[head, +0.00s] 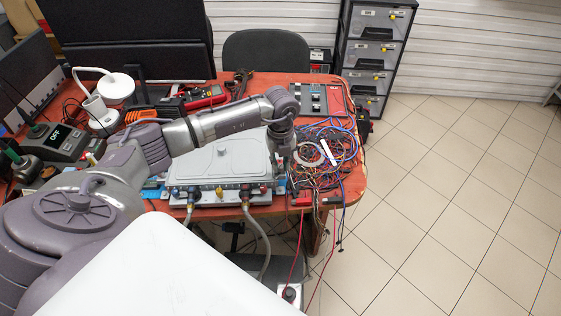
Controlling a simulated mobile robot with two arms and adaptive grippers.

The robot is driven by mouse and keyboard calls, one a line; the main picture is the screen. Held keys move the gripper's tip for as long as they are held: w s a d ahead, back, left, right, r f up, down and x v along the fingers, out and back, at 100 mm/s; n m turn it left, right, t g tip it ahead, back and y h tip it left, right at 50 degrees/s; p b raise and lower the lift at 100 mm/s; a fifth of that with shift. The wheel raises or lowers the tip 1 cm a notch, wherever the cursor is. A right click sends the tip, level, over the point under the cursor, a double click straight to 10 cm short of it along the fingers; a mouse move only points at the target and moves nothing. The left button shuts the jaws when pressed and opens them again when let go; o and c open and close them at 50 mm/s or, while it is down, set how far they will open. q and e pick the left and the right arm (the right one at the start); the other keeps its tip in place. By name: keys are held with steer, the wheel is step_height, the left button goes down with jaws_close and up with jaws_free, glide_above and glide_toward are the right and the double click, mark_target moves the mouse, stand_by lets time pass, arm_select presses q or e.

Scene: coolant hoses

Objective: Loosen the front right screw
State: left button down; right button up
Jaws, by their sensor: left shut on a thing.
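A grey metal unit with hoses (222,160) lies on the red table, with coloured connectors along its front edge. My left arm reaches across above it from the left. My left gripper (284,163) points down at the unit's right side, close to its front right corner. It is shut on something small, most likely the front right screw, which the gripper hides. I cannot make out the screw itself or how far it is turned. Two hoses hang from the unit's front edge, the right one (262,240) down past the table. My right gripper is not in view.
A tangle of coloured wires (325,150) lies just right of the gripper. A panel with switches (316,99) is behind it. A drawer cabinet (375,50) stands behind; the tiled floor at right is clear.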

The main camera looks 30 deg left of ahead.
mark_target(281, 166)
arm_select(q)
steer(key=n+p, duration=0.1)
steer(key=n, duration=0.3)
steer(key=shift+r, duration=0.1)
steer(key=shift+n+p, duration=0.35)
steer(key=shift+n, duration=0.95)
steer(key=c, duration=1.1)
jaws_free()
steer(key=shift+o, duration=0.2)
step_height(281, 166, up, 12)
steer(key=shift+d, duration=0.1)
